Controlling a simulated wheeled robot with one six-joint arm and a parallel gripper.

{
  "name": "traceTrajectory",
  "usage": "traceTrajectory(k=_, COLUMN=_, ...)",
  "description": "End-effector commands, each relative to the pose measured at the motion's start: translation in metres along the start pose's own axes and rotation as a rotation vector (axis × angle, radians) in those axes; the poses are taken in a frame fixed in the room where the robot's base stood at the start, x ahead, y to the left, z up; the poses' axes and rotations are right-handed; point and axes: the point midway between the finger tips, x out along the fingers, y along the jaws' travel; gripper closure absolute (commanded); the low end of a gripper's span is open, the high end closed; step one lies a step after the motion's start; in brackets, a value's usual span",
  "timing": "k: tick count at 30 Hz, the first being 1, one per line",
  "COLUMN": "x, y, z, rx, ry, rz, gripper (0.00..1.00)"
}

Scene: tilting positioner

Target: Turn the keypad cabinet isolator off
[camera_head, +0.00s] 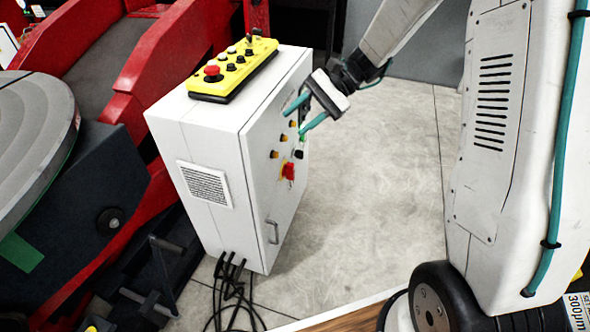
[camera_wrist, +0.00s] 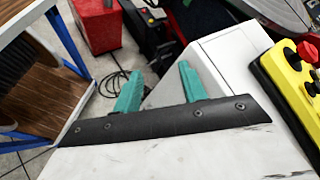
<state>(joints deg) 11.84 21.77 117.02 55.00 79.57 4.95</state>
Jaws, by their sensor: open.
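The white cabinet (camera_head: 205,140) stands on the floor in the middle of the head view. Its door carries several small buttons and a red isolator handle (camera_head: 289,172) on a yellow plate, below the buttons. The handle's exact angle is too small to tell. My gripper (camera_head: 294,123) is open, with teal fingers apart and nothing between them. It is in front of the upper door, above the isolator, and hides part of the door there. In the wrist view my gripper (camera_wrist: 160,72) is beside the cabinet (camera_wrist: 231,58); the isolator is not visible there.
A yellow control box (camera_head: 235,68) with a red mushroom button lies on the cabinet top. A door handle (camera_head: 272,232) sticks out low on the door. Black cables (camera_head: 230,285) run from the cabinet's base. A red machine (camera_head: 180,60) stands behind left. Floor right of the cabinet is clear.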

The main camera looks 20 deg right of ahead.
Motion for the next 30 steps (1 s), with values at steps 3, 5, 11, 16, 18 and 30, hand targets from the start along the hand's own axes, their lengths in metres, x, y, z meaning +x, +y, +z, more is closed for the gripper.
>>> traceTrajectory(k=3, x=0.009, y=-0.007, z=-0.062, rx=0.13, ry=-0.068, rz=-0.132, gripper=0.58)
traceTrajectory(k=5, x=0.013, y=-0.009, z=-0.092, rx=0.192, ry=-0.099, rz=-0.201, gripper=0.58)
traceTrajectory(k=11, x=0.029, y=0.003, z=-0.199, rx=0.395, ry=-0.182, rz=-0.44, gripper=0.58)
traceTrajectory(k=16, x=0.046, y=0.036, z=-0.287, rx=0.561, ry=-0.233, rz=-0.641, gripper=0.58)
traceTrajectory(k=18, x=0.053, y=0.053, z=-0.318, rx=0.619, ry=-0.245, rz=-0.714, gripper=0.58)
traceTrajectory(k=30, x=0.077, y=0.099, z=-0.388, rx=0.757, ry=-0.267, rz=-0.901, gripper=0.58)
